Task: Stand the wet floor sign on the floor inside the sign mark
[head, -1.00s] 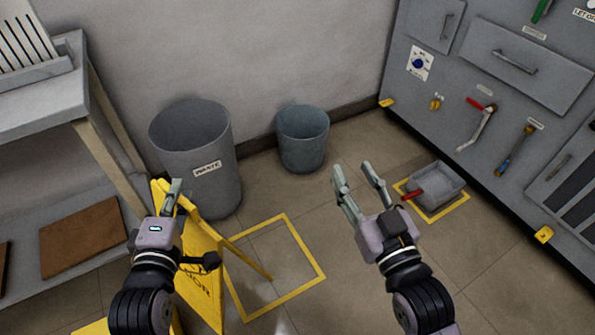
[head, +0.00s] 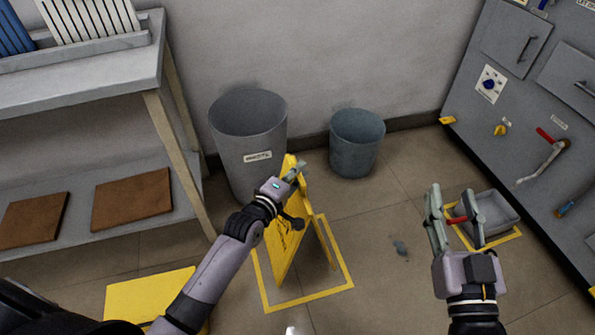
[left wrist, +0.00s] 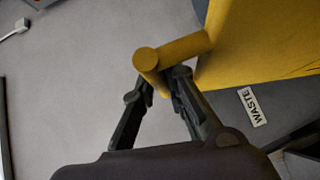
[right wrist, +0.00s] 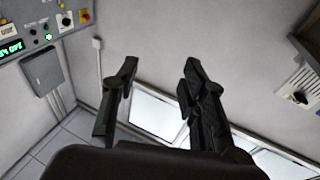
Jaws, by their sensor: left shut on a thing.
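The yellow wet floor sign (head: 286,245) is upright with its two halves spread, over the sign mark, a yellow square outline (head: 312,303) on the floor. Its lower ends appear inside the outline; I cannot tell whether they touch the floor. My left gripper (head: 294,174) is shut on the sign's top. In the left wrist view the gripper (left wrist: 160,85) holds the round yellow top bar, with the yellow sign panel (left wrist: 265,40) to the right. The sign hides part of the mark's back and left edges. My right gripper (head: 456,215) is open and empty, away to the right.
A grey waste bin (head: 240,125) stands close behind the sign, with a smaller bin (head: 357,140) to its right. A bench (head: 80,85) is at left. A yellow floor patch (head: 140,297) lies front left. A grey tray (head: 500,215) sits in another yellow outline at right.

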